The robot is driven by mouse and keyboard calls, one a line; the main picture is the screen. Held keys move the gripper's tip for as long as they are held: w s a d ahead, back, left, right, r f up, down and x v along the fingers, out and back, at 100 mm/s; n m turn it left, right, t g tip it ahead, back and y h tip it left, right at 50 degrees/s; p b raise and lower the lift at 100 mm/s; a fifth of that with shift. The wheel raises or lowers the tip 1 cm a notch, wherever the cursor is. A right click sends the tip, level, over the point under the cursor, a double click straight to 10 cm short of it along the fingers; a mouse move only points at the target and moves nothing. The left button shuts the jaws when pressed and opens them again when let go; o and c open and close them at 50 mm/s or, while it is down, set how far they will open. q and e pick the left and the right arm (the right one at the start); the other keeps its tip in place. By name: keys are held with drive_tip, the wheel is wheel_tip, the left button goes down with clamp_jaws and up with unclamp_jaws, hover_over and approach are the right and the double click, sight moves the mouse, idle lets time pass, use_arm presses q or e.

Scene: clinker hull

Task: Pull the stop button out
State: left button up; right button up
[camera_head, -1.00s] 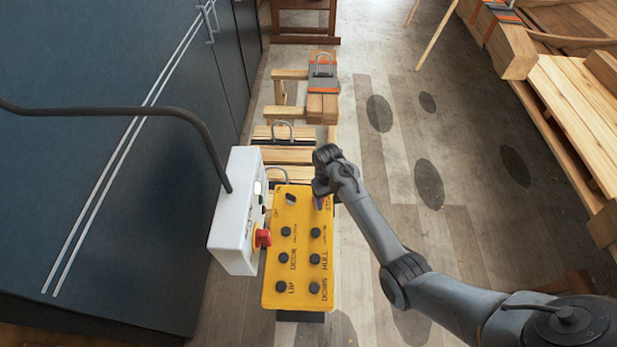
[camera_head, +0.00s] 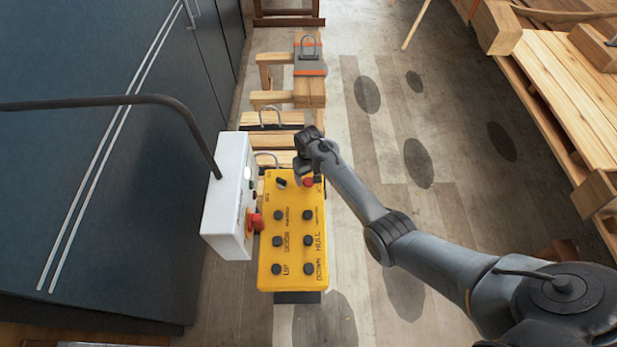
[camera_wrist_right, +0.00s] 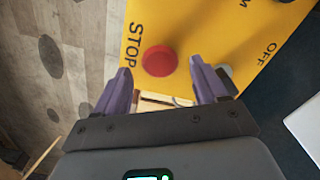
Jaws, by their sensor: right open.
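The red stop button (camera_head: 308,181) sits at the far right corner of the yellow control panel (camera_head: 292,262). In the right wrist view the round red button (camera_wrist_right: 160,61) lies beside the black STOP lettering. My right gripper (camera_head: 303,170) is at the panel's far edge, just beyond the button. In the wrist view its two purple fingers (camera_wrist_right: 160,76) are open and empty, with the button appearing between and slightly past their tips. I cannot tell the exact gap between fingers and button. My left gripper is not in view.
A white box (camera_head: 228,205) with another red button (camera_head: 255,222) stands left of the panel. Several black buttons and a selector (camera_head: 281,183) are on the panel. Wooden trestles (camera_head: 309,85) stand beyond, a dark blue cabinet (camera_head: 90,180) left. The floor (camera_head: 385,130) right is mostly clear.

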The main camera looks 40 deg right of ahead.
drive_tip(key=shift+f, duration=0.8)
